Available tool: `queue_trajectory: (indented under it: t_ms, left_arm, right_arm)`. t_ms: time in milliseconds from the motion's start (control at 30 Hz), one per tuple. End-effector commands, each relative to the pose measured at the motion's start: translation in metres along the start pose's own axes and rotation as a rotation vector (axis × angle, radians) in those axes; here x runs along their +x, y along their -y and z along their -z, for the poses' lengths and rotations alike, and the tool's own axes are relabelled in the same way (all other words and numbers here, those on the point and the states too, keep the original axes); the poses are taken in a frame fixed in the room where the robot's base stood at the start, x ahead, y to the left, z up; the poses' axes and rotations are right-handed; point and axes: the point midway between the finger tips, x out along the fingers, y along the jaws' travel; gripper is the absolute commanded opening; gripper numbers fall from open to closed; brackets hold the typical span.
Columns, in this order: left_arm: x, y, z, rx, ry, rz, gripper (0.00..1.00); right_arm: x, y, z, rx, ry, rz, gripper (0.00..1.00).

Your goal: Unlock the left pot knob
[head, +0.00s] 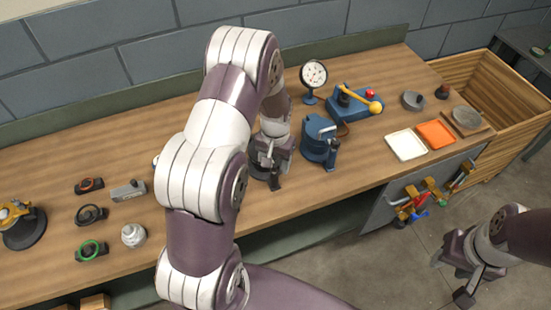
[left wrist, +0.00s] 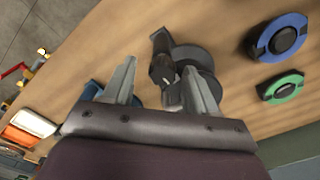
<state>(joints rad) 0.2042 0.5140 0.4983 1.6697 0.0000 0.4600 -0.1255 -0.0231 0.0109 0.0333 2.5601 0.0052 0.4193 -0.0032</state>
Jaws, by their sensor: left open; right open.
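A dark grey pot (left wrist: 200,58) with an upright black knob handle (left wrist: 160,45) stands on the bench. In the head view the handle (head: 276,180) shows just below my left gripper (head: 268,158), and most of this pot is hidden. In the left wrist view my left gripper (left wrist: 160,72) is open, its fingers on either side of the handle; I cannot tell whether they touch it. A blue pot (head: 317,138) with a dark handle stands to the right, partly behind a finger in the left wrist view (left wrist: 92,90). My right gripper (head: 452,278) is open and empty, off the bench front.
A gauge (head: 313,75) and a blue unit with a yellow lever (head: 355,101) stand behind. White (head: 406,145) and orange (head: 436,134) trays lie right. Ringed parts, including a green-ringed one (head: 91,250), lie left. A wooden crate (head: 490,88) is at far right.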

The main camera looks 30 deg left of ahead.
Motion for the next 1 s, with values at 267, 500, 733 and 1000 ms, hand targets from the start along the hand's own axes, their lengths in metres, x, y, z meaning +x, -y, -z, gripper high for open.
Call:
queue_trajectory:
  t_ms: [267,500,733,1000]
  left_arm:
    - [-0.0003,0.0001,0.0000,0.000,0.000,0.000,0.18]
    - [-0.0006,0.0001,0.0002,-0.004,-0.001,0.000,0.01]
    - [-0.0007,0.0001,0.0007,-0.064,-0.002,0.000,0.01]
    - [-0.0011,0.0004,0.0013,-0.261,-0.003,0.000,0.01]
  right_arm:
    - [0.0002,0.0000,0.0000,0.000,0.000,0.000,0.43]
    - [0.0001,0.0000,0.0000,0.000,0.000,0.000,0.43]
    - [0.0002,0.0000,0.0000,0.000,0.000,0.000,0.43]
    - [0.0003,0.0000,0.0000,0.000,0.000,0.000,0.43]
